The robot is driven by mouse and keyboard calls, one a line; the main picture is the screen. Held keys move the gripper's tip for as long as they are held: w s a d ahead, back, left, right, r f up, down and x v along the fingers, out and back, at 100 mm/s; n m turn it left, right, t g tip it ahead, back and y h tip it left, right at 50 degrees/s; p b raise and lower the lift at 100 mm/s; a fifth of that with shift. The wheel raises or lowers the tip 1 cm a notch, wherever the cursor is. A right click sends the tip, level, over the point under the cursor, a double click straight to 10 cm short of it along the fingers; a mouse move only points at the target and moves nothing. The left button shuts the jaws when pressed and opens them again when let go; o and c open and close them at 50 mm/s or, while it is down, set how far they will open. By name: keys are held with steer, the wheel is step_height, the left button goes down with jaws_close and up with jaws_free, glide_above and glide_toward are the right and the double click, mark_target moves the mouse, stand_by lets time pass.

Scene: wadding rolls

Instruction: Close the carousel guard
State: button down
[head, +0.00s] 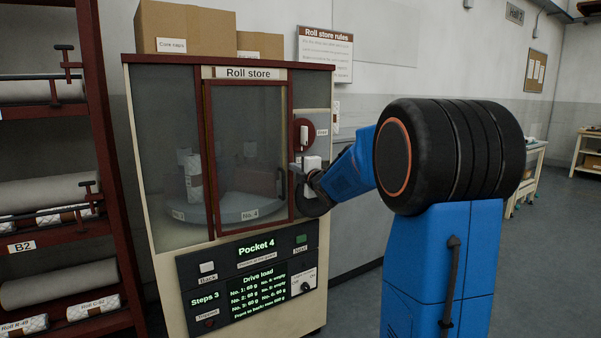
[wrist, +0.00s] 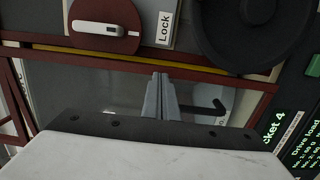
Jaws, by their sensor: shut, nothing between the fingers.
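The carousel guard (head: 208,150) is a clear door in a dark red frame on the front of the roll store cabinet (head: 140,150). I cannot tell whether it is flush or slightly ajar. Its black handle (head: 281,183) is near the right edge and also shows in the wrist view (wrist: 208,106). My gripper (wrist: 157,82) is shut and empty in front of the guard, beside the handle and apart from it in the picture. The red lock disc (head: 304,134) with a white lever, labelled Lock, also shows in the wrist view (wrist: 106,42). My arm partly covers the guard's right side.
Behind the guard, a grey carousel (head: 225,211) carries wrapped rolls. A control panel (head: 250,275) reading Pocket 4 is below. A red rack (head: 98,110) with rolls stands at the left. Cardboard boxes (head: 190,28) sit on top. Open floor lies at the right.

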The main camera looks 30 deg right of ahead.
steer(key=shift+w+d, duration=0.1)
steer(key=shift+w, duration=0.7)
steer(key=w, duration=0.3)
steer(key=shift+w+d+r, duration=0.2)
steer(key=shift+w+r, duration=0.05)
steer(key=shift+r, duration=0.05)
steer(key=shift+s+f, duration=0.1)
